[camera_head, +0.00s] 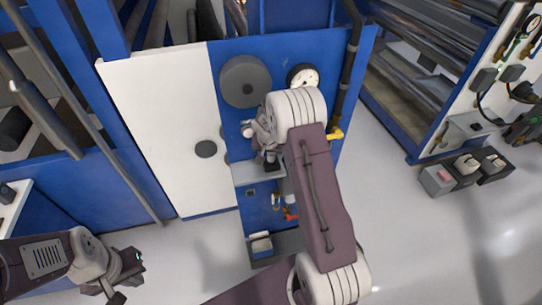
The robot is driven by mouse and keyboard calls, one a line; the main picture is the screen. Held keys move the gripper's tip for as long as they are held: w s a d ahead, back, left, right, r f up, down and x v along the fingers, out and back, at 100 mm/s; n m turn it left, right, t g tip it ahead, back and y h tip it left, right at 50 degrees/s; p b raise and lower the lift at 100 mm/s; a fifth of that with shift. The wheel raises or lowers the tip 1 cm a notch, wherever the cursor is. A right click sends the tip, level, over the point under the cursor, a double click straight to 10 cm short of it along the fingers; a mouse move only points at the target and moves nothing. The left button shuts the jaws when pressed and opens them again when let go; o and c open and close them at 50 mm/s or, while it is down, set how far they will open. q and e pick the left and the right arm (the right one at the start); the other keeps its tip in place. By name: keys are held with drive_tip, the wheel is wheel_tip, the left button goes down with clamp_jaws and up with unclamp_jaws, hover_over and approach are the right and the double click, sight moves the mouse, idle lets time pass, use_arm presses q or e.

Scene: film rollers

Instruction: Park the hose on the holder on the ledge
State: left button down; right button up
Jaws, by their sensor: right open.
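The ledge (245,178) is a small grey shelf on the front of the blue machine, at the middle of the head view. My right gripper (268,160) is at the ledge, just above its surface, and is open. My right arm covers the right part of the ledge. I cannot make out the hose or the holder clearly; small red (290,215) and yellow fittings show below the ledge, partly behind my arm. My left gripper (128,278) is at the lower left, well away from the ledge, and its jaws are not clear.
A white panel (150,110) is left of the ledge. A grey disc (245,82) and a round gauge (303,76) are above it. A black pipe with a yellow handle (335,133) runs down at the right. Control boxes (467,167) stand far right.

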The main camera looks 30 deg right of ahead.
drive_tip(key=b+v, duration=0.1)
drive_tip(key=v, duration=0.6)
drive_tip(key=shift+r, duration=0.35)
drive_tip(key=shift+s+a, duration=0.15)
drive_tip(key=s+a+f+n+y+b, duration=0.1)
drive_tip(key=s+a+f+n, duration=0.1)
drive_tip(key=s+a, duration=0.2)
drive_tip(key=s+a+f+n+g+y+b, duration=0.1)
drive_tip(key=s+a, duration=0.3)
drive_tip(key=s, duration=0.6)
drive_tip(key=s+a+f+n+g+b, duration=0.1)
drive_tip(key=s+a+f+n+b, duration=0.2)
drive_tip(key=s, duration=0.5)
drive_tip(key=shift+a+f+n+y, duration=0.4)
drive_tip(key=shift+a+f+n, duration=0.1)
drive_tip(key=shift+a, duration=0.55)
drive_tip(key=shift+s, duration=0.15)
